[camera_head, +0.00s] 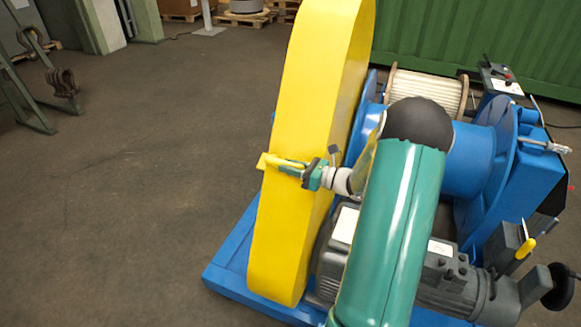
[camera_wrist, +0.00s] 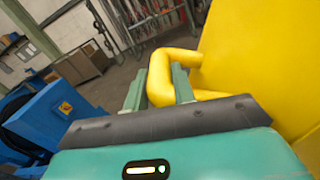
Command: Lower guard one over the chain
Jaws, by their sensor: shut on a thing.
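Guard one (camera_head: 303,120) is a tall yellow cover standing upright along the left side of the blue winch. Its lower end overlaps the blue base frame in the picture; I cannot tell whether it rests there or hangs above it. My gripper (camera_head: 298,171) is at the guard's side and shut on its yellow handle (camera_head: 279,161). In the wrist view, the looped handle (camera_wrist: 158,78) passes between the two green fingers, with the yellow guard wall (camera_wrist: 250,60) at the right. The chain does not show; the guard and my arm hide that area.
The blue base frame (camera_head: 228,268) carries a grey motor (camera_head: 445,290) and a rope drum (camera_head: 428,88). A lever with a yellow grip (camera_head: 526,247) is at the right. A green container wall (camera_head: 480,40) stands behind. The floor at left is clear up to a green rack (camera_head: 25,95).

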